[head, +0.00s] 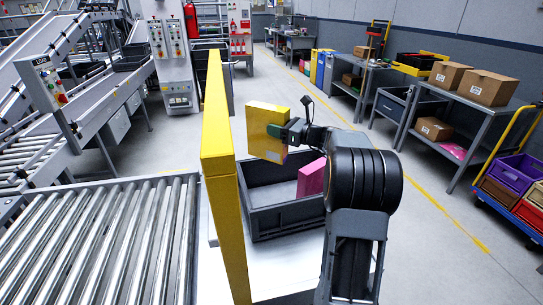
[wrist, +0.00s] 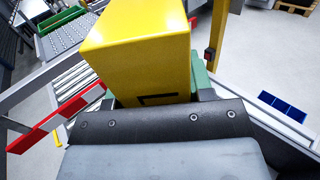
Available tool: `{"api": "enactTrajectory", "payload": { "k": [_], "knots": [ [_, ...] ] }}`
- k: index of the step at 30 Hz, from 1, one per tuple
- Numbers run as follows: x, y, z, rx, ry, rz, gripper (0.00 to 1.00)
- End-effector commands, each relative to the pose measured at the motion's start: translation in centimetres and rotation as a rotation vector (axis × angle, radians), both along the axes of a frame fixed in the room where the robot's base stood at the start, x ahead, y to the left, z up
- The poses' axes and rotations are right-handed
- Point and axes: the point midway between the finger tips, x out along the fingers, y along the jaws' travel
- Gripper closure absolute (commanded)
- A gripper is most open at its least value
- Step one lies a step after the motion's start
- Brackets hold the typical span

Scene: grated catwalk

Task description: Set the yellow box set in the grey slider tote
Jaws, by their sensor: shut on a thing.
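The yellow box set (head: 262,127) is held in my gripper (head: 290,132), above the back of the grey slider tote (head: 288,217). My gripper is shut on its right side in the head view. In the wrist view the yellow box set (wrist: 140,50) fills the upper middle, slightly tilted, between the jaws. The tote is open at the top and stands on a pale surface. A pink box (head: 311,178) stands inside the tote at its right. My arm hides part of the tote's right side.
A tall yellow post (head: 218,150) stands close to the left of the tote. A roller conveyor (head: 95,240) lies left of it. Shelves with cardboard boxes (head: 487,87) stand to the right. The floor between is clear.

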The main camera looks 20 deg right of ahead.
Motion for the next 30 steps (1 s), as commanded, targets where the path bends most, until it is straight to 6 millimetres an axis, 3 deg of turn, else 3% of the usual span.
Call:
{"api": "enactTrajectory", "payload": {
  "k": [7, 14, 21, 30],
  "knots": [
    [-1.5, 2.3, -3.3, 0.003, 0.001, 0.003, 0.88],
    [-2.0, 3.0, -4.3, 0.001, 0.0, 0.003, 0.88],
    [-2.2, 3.2, -7.1, 0.002, 0.002, 0.001, 0.88],
    [-2.2, 3.2, -7.8, 0.001, -0.001, 0.002, 0.88]
  ]
}}
